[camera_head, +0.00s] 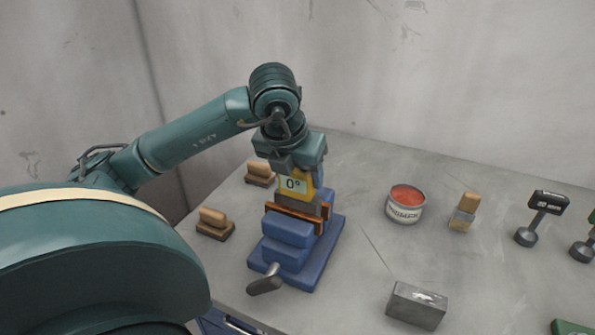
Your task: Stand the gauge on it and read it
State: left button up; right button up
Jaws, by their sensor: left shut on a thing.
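The gauge (294,184) is a yellow block with a pale display that reads 0°. It is upright at the top of a blue vise-like positioner (288,244), which has brown jaw strips and a grey handle at its front. My left gripper (292,168) comes down from above and is shut on the gauge's upper part. A grey piece shows just below the gauge, between the jaws. Whether the gauge's base touches it is hard to tell. My right gripper does not show.
Two wooden-handled brushes (214,222) (260,172) lie left of the positioner. The table between is clear.

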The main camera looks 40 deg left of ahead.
pick_arm(q)
jog(key=shift+f, duration=0.15)
jog(key=o, duration=1.1)
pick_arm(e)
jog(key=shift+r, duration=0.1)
pick_arm(q)
jog(key=shift+r, duration=0.45)
jog(key=p+v, duration=0.2)
jog(key=v, duration=0.9)
jog(key=shift+r, duration=0.25)
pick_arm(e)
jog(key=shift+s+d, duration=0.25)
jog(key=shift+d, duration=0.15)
pick_arm(q)
jog(key=shift+s, duration=0.15)
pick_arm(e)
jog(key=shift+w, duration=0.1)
